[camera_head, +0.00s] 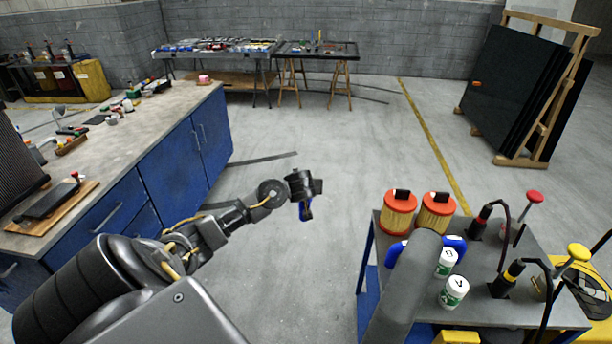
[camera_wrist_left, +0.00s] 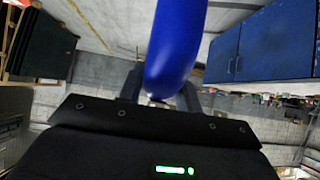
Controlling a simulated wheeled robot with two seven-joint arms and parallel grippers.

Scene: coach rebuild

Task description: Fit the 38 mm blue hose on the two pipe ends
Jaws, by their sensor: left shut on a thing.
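My left gripper (camera_head: 304,204) is shut on a blue hose (camera_head: 307,213), held in the air above the open floor between bench and cart. In the left wrist view, the blue hose (camera_wrist_left: 175,45) fills the space between the two dark fingers (camera_wrist_left: 160,95) and extends past the top edge. Its size marking cannot be read. More blue pieces, perhaps another hose (camera_head: 455,246), lie on the cart, partly hidden behind a grey cylindrical shape. I cannot make out the two pipe ends in either view. My right gripper is not in view.
A cart (camera_head: 485,310) at right carries orange-capped filters (camera_head: 437,214), white bottles (camera_head: 455,292) and tools with red and yellow knobs. A blue-fronted bench (camera_head: 165,170) stands left. Tables (camera_head: 318,50) stand at the back, dark panels (camera_head: 508,85) at right. The middle floor is clear.

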